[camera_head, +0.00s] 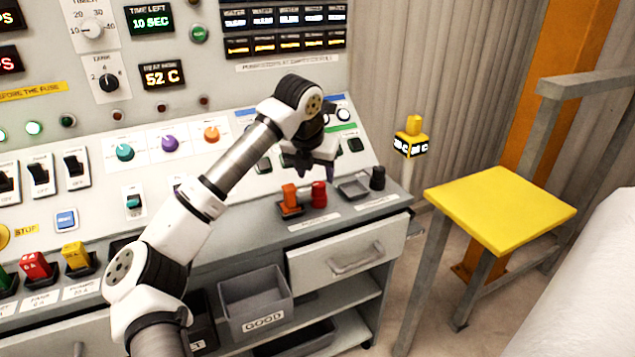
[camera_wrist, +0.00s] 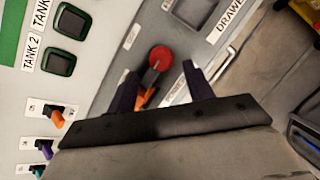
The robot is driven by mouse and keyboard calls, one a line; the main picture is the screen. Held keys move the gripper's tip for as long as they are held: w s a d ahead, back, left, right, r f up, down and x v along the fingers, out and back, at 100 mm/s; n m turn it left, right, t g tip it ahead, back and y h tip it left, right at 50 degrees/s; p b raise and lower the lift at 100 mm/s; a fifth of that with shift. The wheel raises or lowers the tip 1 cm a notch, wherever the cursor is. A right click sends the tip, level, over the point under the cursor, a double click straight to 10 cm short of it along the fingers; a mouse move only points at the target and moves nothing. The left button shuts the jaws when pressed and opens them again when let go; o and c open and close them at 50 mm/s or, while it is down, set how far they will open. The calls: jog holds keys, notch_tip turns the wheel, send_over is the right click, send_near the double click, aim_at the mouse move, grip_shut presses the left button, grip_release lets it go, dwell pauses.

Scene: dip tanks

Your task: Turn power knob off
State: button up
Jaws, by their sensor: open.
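I cannot tell for certain which control is the power knob, as most labels are too small to read. My gripper (camera_head: 308,168) is open and empty above the right end of the console. In the wrist view, my gripper (camera_wrist: 159,76) has its fingers spread, with a round red knob-like part (camera_wrist: 160,58) showing between the fingertips, farther off and not visibly touched. An orange part (camera_wrist: 145,96) lies just below it. In the head view the red part (camera_head: 319,195) and orange part (camera_head: 289,199) stand side by side on the front ledge.
A grey tray (camera_head: 352,188) and black cylinder (camera_head: 377,177) are right of the red part. A yellow-topped stool (camera_head: 500,208) stands at right. A drawer (camera_head: 350,250) is below.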

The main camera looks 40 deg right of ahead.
aim_at(318, 185)
jog(key=shift+x, duration=2.35)
jog(key=c, duration=1)
